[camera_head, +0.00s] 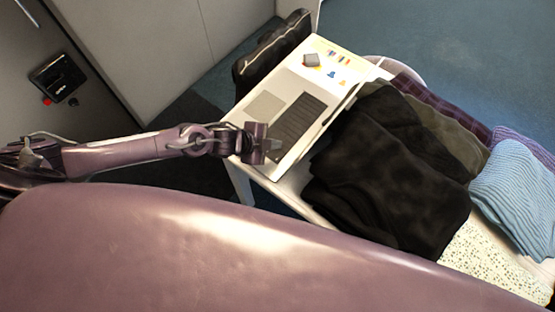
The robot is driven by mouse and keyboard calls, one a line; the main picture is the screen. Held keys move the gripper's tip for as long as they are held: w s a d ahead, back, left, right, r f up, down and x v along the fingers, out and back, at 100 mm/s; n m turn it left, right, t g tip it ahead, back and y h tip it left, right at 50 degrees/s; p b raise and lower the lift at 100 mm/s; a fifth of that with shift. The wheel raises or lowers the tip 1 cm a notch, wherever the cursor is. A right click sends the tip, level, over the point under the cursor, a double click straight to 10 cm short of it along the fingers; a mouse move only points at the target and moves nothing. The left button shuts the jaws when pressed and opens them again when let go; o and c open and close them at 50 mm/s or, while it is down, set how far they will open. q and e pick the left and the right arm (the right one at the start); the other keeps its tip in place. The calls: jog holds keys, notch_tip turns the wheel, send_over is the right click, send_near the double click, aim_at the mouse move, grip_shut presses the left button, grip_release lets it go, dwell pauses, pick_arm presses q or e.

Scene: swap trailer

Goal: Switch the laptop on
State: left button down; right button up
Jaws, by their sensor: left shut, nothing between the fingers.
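The pale laptop (312,91) lies on a light table in the camera_head view. Its dark keyboard (299,120) and grey touchpad (264,107) show. A pale yellow area with small coloured marks lies at its far end; I cannot tell whether this is a lit screen or stickers. My left gripper (272,146) is shut and empty. It is over the laptop's near end, close to the keyboard's near corner, and hides part of the surface there. I cannot tell whether it touches. My right gripper is not in view.
Folded dark clothes (390,170) are piled right beside the laptop. A light blue knitted garment (517,190) and a speckled cloth (485,262) lie farther right. A black bag-like item (272,52) stands behind the table's left edge. Blue floor (440,45) is clear at the back.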

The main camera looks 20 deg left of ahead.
pick_arm(q)
jog(key=b, duration=0.4)
send_over(277, 159)
jog(key=f, duration=0.3)
jog(key=a+f, duration=0.1)
jog(key=f, duration=0.1)
jog(key=shift+s+f, duration=0.3)
jog(key=shift+s, duration=0.1)
jog(key=shift+d+f+b, duration=0.1)
jog(key=shift+f+b, duration=0.35)
jog(key=shift+f, duration=0.05)
jog(key=shift+f, duration=0.15)
dwell(0.5)
jog(key=shift+f, duration=0.3)
jog(key=shift+f+b, duration=0.35)
jog(key=shift+b, duration=0.1)
dwell(0.5)
jog(key=shift+r, duration=0.15)
jog(key=shift+r+p, duration=0.65)
jog(key=shift+p, duration=0.1)
